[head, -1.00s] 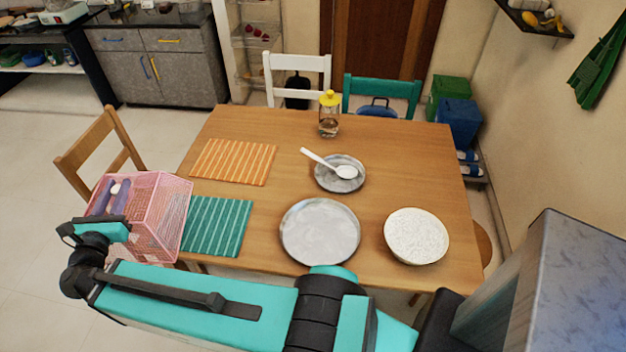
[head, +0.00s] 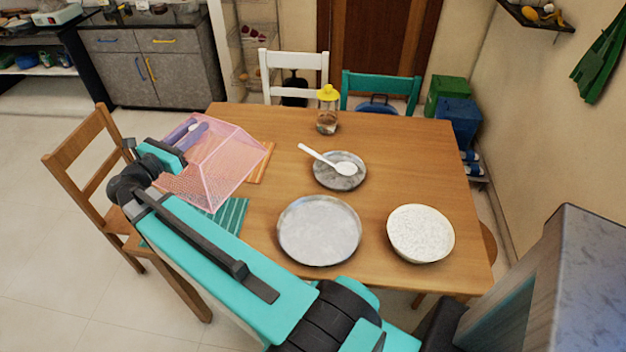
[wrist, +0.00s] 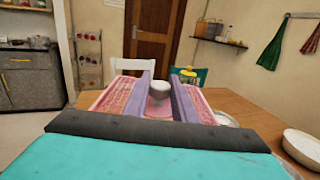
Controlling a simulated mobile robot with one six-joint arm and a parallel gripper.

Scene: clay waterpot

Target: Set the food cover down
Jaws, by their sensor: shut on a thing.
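The food cover (head: 222,165) is a pink mesh box-like cover with sloped sides. In the head view it is at the left part of the table, in front of the orange striped mat and the far part of the teal mat; I cannot tell whether it touches the table. My gripper (head: 186,134) is at its top, with purple fingers shut on its whitish knob. In the wrist view the fingers stand either side of the knob (wrist: 160,92), with pink mesh (wrist: 118,95) showing beyond. The wooden table (head: 400,150) lies below.
The orange mat (head: 262,165) and teal mat (head: 232,215) are partly hidden. A large grey plate (head: 320,231), a small plate with a white spoon (head: 335,164), a white bowl (head: 420,232) and a yellow-lidded jar (head: 327,112) stand to the right. Chairs surround the table.

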